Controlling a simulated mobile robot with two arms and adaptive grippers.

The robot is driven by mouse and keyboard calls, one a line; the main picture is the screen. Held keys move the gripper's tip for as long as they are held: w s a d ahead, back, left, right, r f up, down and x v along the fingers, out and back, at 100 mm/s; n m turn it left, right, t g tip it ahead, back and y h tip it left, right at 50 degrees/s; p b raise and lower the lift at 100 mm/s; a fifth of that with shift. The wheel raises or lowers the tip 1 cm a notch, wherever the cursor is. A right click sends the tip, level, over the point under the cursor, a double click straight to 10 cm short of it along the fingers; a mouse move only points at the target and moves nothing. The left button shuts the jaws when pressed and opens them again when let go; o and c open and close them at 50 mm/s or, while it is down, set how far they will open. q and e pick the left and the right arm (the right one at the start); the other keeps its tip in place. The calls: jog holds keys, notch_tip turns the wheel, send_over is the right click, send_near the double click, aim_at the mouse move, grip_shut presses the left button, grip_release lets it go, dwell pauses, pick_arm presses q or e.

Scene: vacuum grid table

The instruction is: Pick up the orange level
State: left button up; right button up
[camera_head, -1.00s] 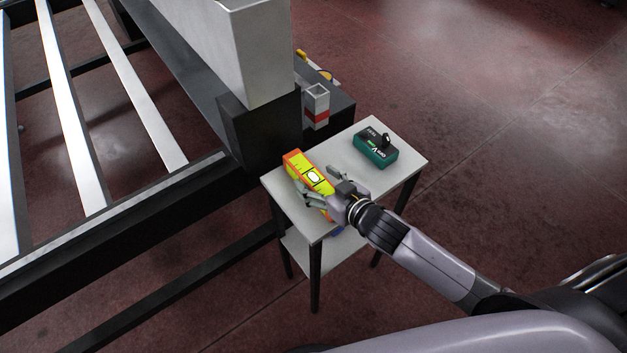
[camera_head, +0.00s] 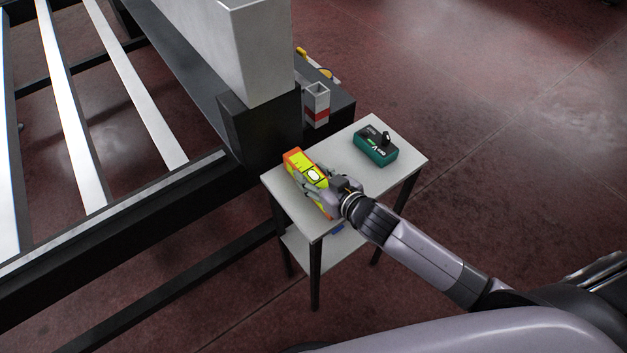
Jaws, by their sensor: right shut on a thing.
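The orange level (camera_head: 296,160), with yellow-green faces and a pale vial window, is at the left side of the small grey-topped table (camera_head: 355,195). My right gripper (camera_head: 316,182) reaches in from the right and is shut on the level near its middle. The fingers and wrist hide part of the level's near end. I cannot tell whether the level still touches the table top. My left gripper is not in view.
A green and black box (camera_head: 377,152) stands on the table's far right part. A large black frame with white slats (camera_head: 110,70) is at the left, with a grey block (camera_head: 258,55) close behind the table. Open red floor (camera_head: 510,170) lies to the right.

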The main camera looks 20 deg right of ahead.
grip_shut()
